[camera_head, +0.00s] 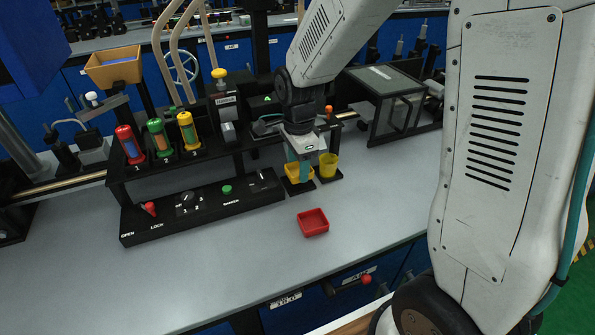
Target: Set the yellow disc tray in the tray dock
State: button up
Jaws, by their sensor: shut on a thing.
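The small square yellow disc tray (291,171) is at my gripper (304,172), in front of the black rack. My gripper points down with its teal finger over the tray, shut on it. The finger hides part of the tray. A black base, likely the tray dock (298,188), lies directly under the tray. I cannot tell whether the tray rests on it or is held just above.
A yellow cup (328,166) stands close on the right on a black base. A red tray (313,222) lies in front on the grey bench. A black control panel (205,205) and a rack with coloured tubes (158,136) stand left.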

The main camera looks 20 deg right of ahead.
aim_at(298, 171)
jog(key=shift+w+d, duration=0.2)
jog(key=shift+w, duration=0.35)
jog(key=shift+f, duration=1.8)
jog(key=shift+f, duration=0.15)
jog(key=o, duration=1)
